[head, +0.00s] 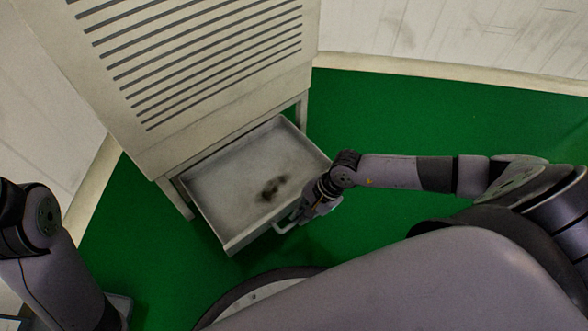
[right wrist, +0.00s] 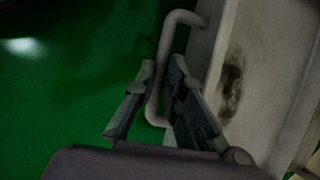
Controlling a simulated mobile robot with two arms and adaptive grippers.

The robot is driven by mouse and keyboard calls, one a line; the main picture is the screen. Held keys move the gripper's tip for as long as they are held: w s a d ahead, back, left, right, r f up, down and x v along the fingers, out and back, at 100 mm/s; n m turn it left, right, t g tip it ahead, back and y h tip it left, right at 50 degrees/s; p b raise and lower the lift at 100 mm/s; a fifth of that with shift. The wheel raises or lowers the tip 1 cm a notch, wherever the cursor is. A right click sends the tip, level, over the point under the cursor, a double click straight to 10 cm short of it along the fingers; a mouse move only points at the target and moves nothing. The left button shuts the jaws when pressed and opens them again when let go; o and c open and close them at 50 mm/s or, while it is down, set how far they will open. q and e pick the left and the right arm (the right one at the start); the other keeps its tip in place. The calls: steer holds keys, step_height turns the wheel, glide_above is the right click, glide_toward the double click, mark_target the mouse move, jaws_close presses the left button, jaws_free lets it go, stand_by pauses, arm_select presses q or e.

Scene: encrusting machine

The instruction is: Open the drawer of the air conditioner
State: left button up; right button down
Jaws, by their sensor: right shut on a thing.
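The air conditioner (head: 190,75) is a tall beige cabinet with dark horizontal slats, at the top left of the head view. Its drawer (head: 225,180) is low in the cabinet and stands pulled out, showing a grey inside with a dark stain. My right gripper (head: 302,212) is at the drawer's front, shut on the handle (head: 284,228). In the right wrist view the light bar handle (right wrist: 164,62) runs between the two fingers (right wrist: 158,105). My left arm shows at the lower left of the head view; its gripper cannot be made out.
The green floor (head: 420,115) is clear to the right of the cabinet. Pale walls (head: 450,30) stand behind and at the left. My own base is close in front of the drawer.

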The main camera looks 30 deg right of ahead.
steer(key=shift+s, duration=0.15)
steer(key=c, duration=1.7)
jaws_free()
steer(key=shift+o, duration=0.2)
steer(key=v, duration=1.2)
